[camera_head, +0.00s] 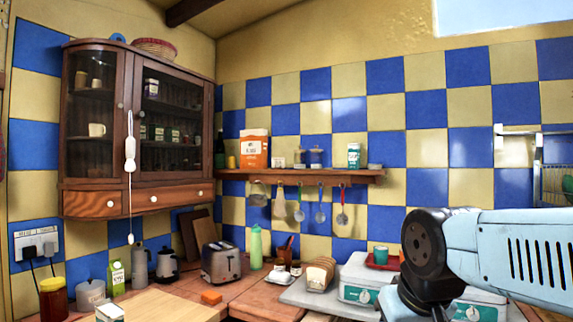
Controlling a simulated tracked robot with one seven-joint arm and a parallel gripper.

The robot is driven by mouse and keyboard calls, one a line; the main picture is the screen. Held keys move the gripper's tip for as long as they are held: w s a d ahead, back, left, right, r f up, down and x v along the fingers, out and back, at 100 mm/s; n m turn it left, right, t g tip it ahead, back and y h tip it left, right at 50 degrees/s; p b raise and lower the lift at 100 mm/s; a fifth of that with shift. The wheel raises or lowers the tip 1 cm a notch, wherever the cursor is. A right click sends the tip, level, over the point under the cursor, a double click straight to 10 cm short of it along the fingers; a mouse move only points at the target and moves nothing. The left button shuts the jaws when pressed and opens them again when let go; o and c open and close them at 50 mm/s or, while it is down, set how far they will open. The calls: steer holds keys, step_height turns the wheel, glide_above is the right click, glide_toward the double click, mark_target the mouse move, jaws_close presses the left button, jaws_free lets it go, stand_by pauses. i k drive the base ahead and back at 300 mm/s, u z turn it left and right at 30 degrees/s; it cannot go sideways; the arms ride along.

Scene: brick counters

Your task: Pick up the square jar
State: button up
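I cannot tell for sure which thing is the square jar. A small white and green box-like container (110,313) is cut by the bottom edge. A glass jar with a dark lid (316,158) stands on the wall shelf. My light blue arm with its black joint comes in from the right; its lower link runs out of the picture at the bottom. My gripper is not in view.
A wooden board (165,305) looks mostly bare.

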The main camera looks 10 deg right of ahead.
mark_target(300, 156)
steer(key=u, duration=0.5)
steer(key=i, duration=2)
steer(key=z, duration=0.7)
steer(key=k, duration=0.9)
steer(key=z, duration=0.2)
steer(key=i, duration=0.9)
steer(key=u, duration=0.05)
